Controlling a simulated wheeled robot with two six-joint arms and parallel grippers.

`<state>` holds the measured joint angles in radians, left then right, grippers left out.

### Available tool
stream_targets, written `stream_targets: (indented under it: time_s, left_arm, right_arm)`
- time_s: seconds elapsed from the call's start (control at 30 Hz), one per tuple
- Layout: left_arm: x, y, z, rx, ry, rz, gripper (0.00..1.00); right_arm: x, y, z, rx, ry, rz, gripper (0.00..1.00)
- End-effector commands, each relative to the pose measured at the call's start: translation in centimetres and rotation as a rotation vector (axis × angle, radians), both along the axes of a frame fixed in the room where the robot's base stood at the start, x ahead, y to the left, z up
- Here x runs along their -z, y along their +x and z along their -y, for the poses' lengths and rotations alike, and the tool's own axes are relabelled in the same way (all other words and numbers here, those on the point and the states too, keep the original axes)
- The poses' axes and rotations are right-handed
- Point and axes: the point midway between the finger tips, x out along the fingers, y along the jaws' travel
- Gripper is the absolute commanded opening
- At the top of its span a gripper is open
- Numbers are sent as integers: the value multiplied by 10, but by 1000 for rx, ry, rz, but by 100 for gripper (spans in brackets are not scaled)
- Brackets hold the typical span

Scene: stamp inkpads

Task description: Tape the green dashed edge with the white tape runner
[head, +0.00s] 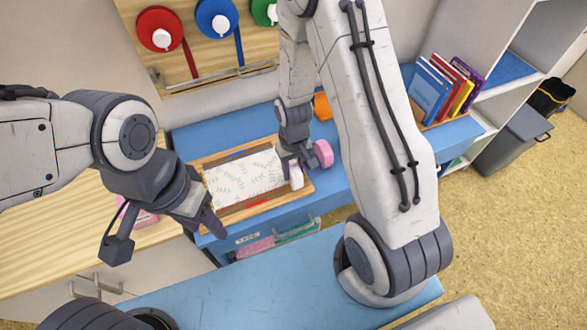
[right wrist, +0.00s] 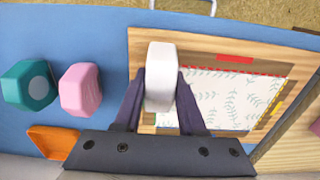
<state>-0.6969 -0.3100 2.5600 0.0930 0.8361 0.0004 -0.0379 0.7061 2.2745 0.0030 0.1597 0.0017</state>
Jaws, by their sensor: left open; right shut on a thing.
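My right gripper (right wrist: 161,84) is shut on the white tape runner (right wrist: 160,62), which also shows in the head view (head: 296,177). The runner is over the end of the leaf-patterned sheet (right wrist: 222,95) nearest the pink block; whether it touches the sheet I cannot tell. The sheet lies in a wooden tray (right wrist: 142,45) on the blue desk. A red dashed line shows along one long edge of the sheet, and yellow marks at the far short end. My left gripper (head: 204,214) is open and empty at the tray's left front corner.
A pink block (right wrist: 80,89) and a teal block (right wrist: 29,85) stand on the desk beside the tray, near an orange object (right wrist: 54,140). Books (head: 440,88) stand at the back right. Red and blue tape rolls (head: 216,20) hang on the wall board.

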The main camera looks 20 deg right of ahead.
Motion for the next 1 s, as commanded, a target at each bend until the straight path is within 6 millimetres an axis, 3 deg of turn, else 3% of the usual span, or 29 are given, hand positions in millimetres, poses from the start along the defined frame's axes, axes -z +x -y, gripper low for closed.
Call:
stream_targets:
  time_s: [1.0]
  left_arm:
    - [10,0,0,0,0,0,50]
  right_arm:
    - [14,0,0,0,0,0,0]
